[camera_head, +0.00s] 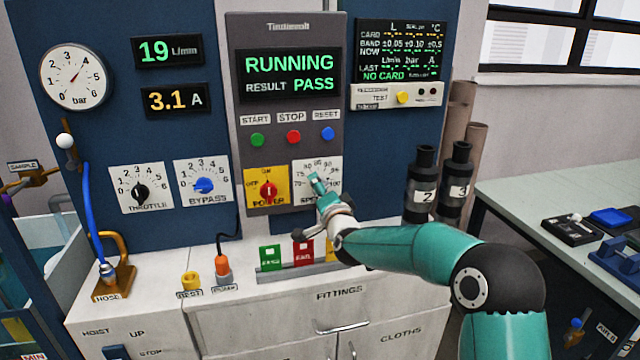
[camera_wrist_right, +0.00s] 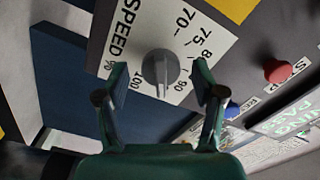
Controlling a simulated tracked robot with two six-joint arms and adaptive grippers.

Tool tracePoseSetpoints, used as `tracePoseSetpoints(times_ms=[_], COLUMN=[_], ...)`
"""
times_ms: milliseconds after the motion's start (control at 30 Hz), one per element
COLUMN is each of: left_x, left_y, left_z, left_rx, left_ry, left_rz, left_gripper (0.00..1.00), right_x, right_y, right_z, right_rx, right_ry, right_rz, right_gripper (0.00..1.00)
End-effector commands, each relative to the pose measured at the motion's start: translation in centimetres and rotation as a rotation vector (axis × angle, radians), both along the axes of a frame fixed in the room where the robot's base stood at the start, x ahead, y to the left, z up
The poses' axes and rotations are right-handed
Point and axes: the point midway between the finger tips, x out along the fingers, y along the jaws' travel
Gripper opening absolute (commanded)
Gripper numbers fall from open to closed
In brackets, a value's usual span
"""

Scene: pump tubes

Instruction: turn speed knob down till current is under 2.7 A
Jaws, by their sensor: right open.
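The grey speed knob (camera_wrist_right: 160,68) sits on its white dial plate in the right wrist view. Its pointer faces the stretch of scale between 90 and 100. My right gripper (camera_wrist_right: 160,80) is open, with one finger on each side of the knob and a gap visible on both sides. In the head view my right gripper (camera_head: 318,185) covers most of the speed dial (camera_head: 305,168), and the knob is hidden there. The current display (camera_head: 173,99) reads 3.1 A. My left gripper is not in view.
The red power switch (camera_head: 268,190) on its yellow plate is just left of the speed dial. The start (camera_head: 257,140), stop (camera_head: 293,137) and reset (camera_head: 327,133) buttons are above it. The flow display (camera_head: 168,51) reads 19 L/min. The panel screen (camera_head: 289,75) shows RUNNING and PASS.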

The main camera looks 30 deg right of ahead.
Motion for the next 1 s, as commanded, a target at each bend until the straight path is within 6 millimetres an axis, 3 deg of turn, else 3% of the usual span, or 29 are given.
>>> tracePoseSetpoints(times_ms=[200,500,867,1000], left_x=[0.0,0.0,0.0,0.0], left_y=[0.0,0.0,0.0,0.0], left_z=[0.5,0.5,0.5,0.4], left_rx=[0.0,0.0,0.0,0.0], left_ry=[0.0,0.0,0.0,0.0], left_rz=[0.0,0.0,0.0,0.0], left_gripper=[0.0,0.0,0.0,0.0], right_x=[1.5,1.6,1.6,1.6], right_y=[-0.4,-0.4,-0.4,-0.4], right_z=[0.0,-0.1,-0.1,-0.1], right_rx=[0.0,0.0,0.0,-0.003], right_ry=[0.0,0.0,0.001,0.002], right_rz=[0.0,0.001,0.0,0.0], right_gripper=[0.69,0.69,0.1,0.08])
